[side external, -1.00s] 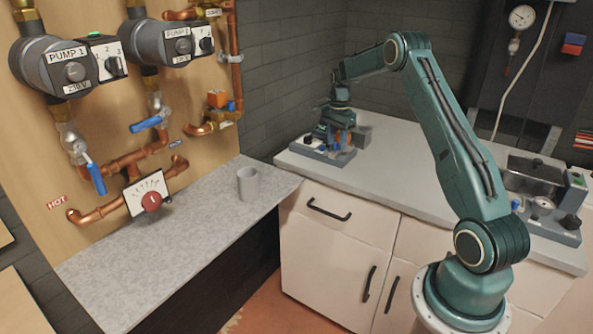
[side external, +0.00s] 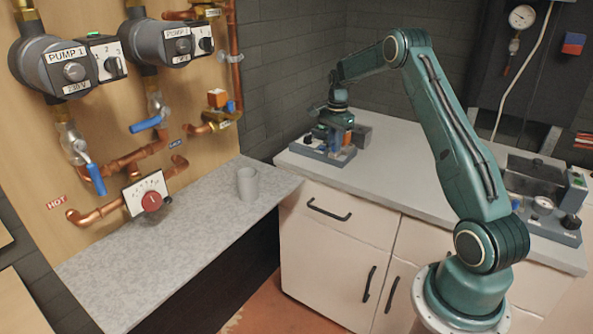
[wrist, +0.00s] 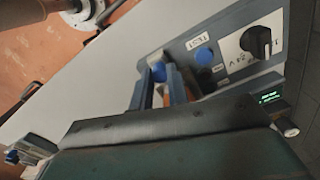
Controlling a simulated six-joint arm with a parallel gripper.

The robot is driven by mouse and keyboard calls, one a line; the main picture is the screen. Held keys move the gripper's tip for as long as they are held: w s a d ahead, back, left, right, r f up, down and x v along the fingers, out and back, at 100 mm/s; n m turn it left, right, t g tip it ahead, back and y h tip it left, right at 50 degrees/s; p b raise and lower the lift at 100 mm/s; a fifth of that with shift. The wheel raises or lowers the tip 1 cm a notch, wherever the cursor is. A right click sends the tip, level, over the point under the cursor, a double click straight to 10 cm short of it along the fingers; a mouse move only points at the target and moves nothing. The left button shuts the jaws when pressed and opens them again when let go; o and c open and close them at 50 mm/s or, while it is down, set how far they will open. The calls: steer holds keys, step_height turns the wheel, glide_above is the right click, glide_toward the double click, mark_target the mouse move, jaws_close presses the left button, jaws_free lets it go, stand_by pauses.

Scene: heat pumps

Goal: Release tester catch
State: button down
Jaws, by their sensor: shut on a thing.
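The tester (side external: 318,153) is a blue-grey unit at the far left corner of the white counter. My gripper (side external: 342,143) points down onto it, small and partly hidden by its own body. My gripper's fingers (wrist: 160,88) stand beside the panel, shut on a small part with a blue end (wrist: 158,72), seemingly the catch. Most of the held part is hidden, so I cannot tell the catch's position.
A second bench unit (side external: 545,195) with a dark lid and gauge stands on the counter at right. A grey cup (side external: 248,184) stands on the speckled shelf below the pumps and copper pipes. The counter's middle (side external: 410,170) is clear. A dark wall is close behind the tester.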

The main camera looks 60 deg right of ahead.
mark_target(333, 145)
steer(key=shift+a, duration=0.3)
steer(key=c, duration=1.4)
jaws_free()
steer(key=shift+o, duration=0.2)
steer(key=shift+r, duration=0.1)
steer(key=shift+d+r, duration=0.1)
steer(key=shift+r, duration=0.7)
step_height(333, 145, up, 12)
steer(key=shift+r, duration=0.1)
